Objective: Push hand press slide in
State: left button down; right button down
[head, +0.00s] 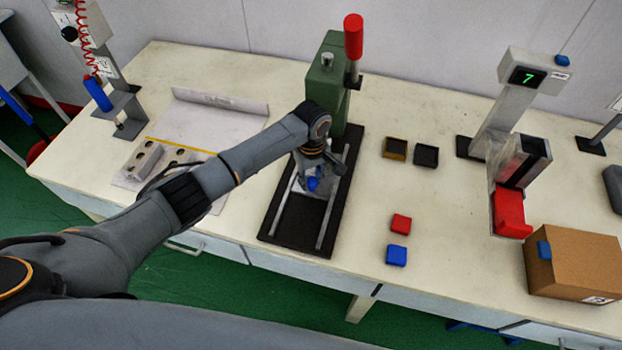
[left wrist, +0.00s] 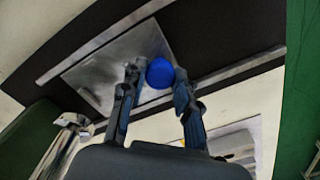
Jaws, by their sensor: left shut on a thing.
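The green hand press (head: 325,80) stands at the back of the table with a red-topped lever (head: 353,38). Its black base (head: 296,222) carries two metal rails. The metal slide plate (head: 325,190) sits between the rails, partway along them, near the press column; it also shows in the left wrist view (left wrist: 100,75). My left gripper (head: 313,180) is over the plate, shut on the slide's blue round knob (left wrist: 160,73). In the left wrist view its fingers (left wrist: 155,85) stand on both sides of the knob. My right gripper is not in view.
Small dark moulds (head: 426,155), a red block (head: 401,223) and a blue block (head: 396,255) lie right of the press. A dispenser with a display (head: 528,76) and a cardboard box (head: 575,262) stand farther right. A grey holed block (head: 145,160) lies left.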

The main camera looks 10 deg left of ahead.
pick_arm(q)
jog(key=c, duration=1)
grip_release()
notch_tip(320, 180, up, 12)
